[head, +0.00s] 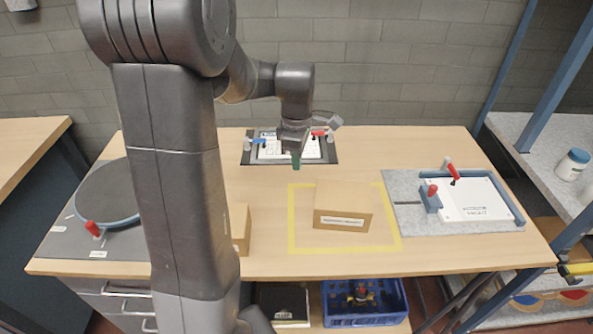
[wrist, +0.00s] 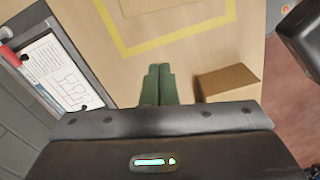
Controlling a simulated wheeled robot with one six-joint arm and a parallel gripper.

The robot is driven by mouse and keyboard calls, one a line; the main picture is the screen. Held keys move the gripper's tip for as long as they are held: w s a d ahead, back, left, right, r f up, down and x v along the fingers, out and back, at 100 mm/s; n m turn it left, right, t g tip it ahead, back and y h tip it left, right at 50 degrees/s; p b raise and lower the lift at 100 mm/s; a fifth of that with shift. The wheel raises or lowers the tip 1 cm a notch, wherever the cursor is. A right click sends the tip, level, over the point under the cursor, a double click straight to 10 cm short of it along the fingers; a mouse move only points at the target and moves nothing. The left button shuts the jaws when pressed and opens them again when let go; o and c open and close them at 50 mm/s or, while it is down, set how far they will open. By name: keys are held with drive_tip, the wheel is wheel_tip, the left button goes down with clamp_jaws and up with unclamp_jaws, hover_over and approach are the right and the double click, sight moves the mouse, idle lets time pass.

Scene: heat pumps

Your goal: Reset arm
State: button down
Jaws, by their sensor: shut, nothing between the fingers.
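My gripper (head: 296,162) hangs from my arm above the back middle of the wooden table (head: 330,258), pointing down. In the wrist view its two green fingers (wrist: 158,84) are together with nothing between them. Behind it in the head view lies a dark board with a white panel (head: 270,150), with a blue and a red handle at its top corners. Part of this panel shows at the left of the wrist view (wrist: 58,75). My arm hides part of the table's left side.
A cardboard box (head: 343,207) stands inside a yellow taped square (head: 292,230). Another box (head: 241,228) is partly behind my arm. A grey fixture with a white plate (head: 475,200) is at right, a round dark disc (head: 106,190) at left. A blue crate (head: 365,320) sits below.

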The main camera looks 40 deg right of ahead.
drive_tip(key=shift+r, duration=0.25)
wheel_tip(320, 180, down, 10)
drive_tip(key=shift+s+f, duration=0.1)
drive_tip(key=shift+s, duration=0.05)
drive_tip(key=shift+s+d, duration=0.95)
drive_tip(key=shift+s, duration=0.05)
drive_tip(key=shift+s+d+p, duration=0.3)
drive_tip(key=shift+s+d, duration=0.1)
drive_tip(key=shift+w+a, duration=0.25)
drive_tip(key=shift+w, duration=0.05)
